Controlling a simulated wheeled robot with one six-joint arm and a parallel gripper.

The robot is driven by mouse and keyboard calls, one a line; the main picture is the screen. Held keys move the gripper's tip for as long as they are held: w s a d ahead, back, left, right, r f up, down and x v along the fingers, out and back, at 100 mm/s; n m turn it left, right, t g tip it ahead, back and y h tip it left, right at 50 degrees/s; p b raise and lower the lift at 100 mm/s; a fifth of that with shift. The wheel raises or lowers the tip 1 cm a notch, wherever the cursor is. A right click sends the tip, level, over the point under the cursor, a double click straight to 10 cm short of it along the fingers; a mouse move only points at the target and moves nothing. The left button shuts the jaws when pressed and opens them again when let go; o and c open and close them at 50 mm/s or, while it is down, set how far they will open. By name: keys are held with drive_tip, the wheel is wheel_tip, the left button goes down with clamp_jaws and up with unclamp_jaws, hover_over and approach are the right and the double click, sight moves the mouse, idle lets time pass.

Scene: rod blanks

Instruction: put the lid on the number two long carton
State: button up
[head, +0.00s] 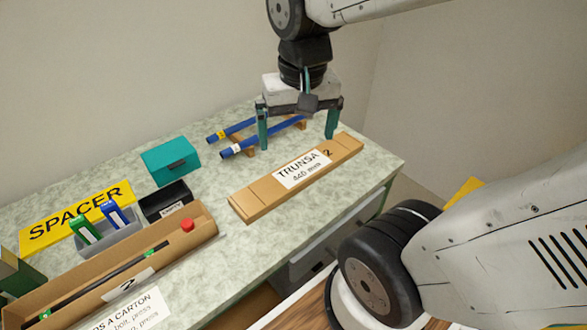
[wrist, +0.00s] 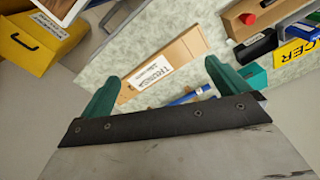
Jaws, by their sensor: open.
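A long tan cardboard lid (head: 245,203) with a white "TRUNSA" label and a 2 lies flat on the counter, and it also shows in the wrist view (wrist: 186,47). The long open carton (head: 205,222), labelled 2, stands at the lower left. Inside it lie a dark rod with green pieces and a red-ended part; its near end is cut off by the frame. My gripper (head: 298,135) is open and empty, above the counter by the lid's far right part. In the wrist view its teal fingers (wrist: 160,82) are spread, with the lid beyond them.
Two blue rods (head: 240,148) lie on wooden supports behind the lid. A teal box (head: 171,159), a black bin (head: 165,202), a grey tray (head: 112,238) and a yellow SPACER sign (head: 60,222) stand to the left. Bare counter lies between the lid and the open carton.

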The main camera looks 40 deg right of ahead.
drive_tip(key=w+d+f+m, duration=0.3)
drive_tip(key=w+f+m, duration=0.1)
drive_tip(key=w+f, duration=0.15)
drive_tip(key=m+g, duration=0.1)
drive_tip(key=m, duration=0.8)
hover_over(303, 168)
wheel_tip(303, 168, down, 13)
drive_tip(key=shift+w+f, duration=0.1)
wheel_tip(303, 168, down, 6)
drive_tip(key=shift+f, duration=0.7)
drive_tip(key=c, duration=0.9)
